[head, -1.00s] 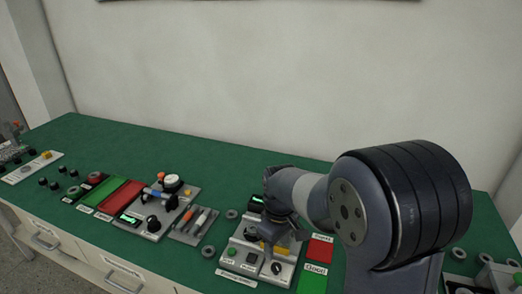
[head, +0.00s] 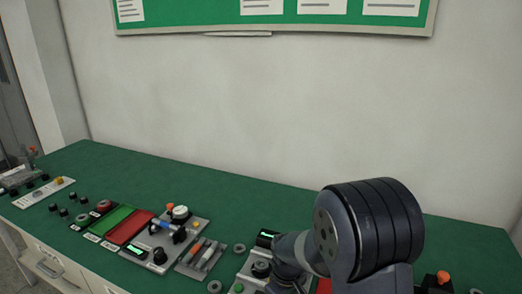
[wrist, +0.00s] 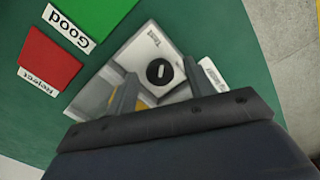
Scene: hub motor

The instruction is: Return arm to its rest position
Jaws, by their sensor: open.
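My gripper (wrist: 162,90) shows in the wrist view with its two fingers spread apart and nothing between them. It is above a grey test panel (wrist: 160,45) with a black round knob (wrist: 160,72). In the head view my arm reaches over the right part of the green bench, and the fingertips are hidden behind it or below the frame. Part of the same panel (head: 246,281) shows left of my arm.
The green bench (head: 90,160) holds a grey fixture (head: 158,252), a red tray (head: 128,227), a green tray (head: 108,219) and loose rings. Green (wrist: 95,12) and red (wrist: 48,60) pads lie beside the panel. A board (head: 275,20) hangs on the wall.

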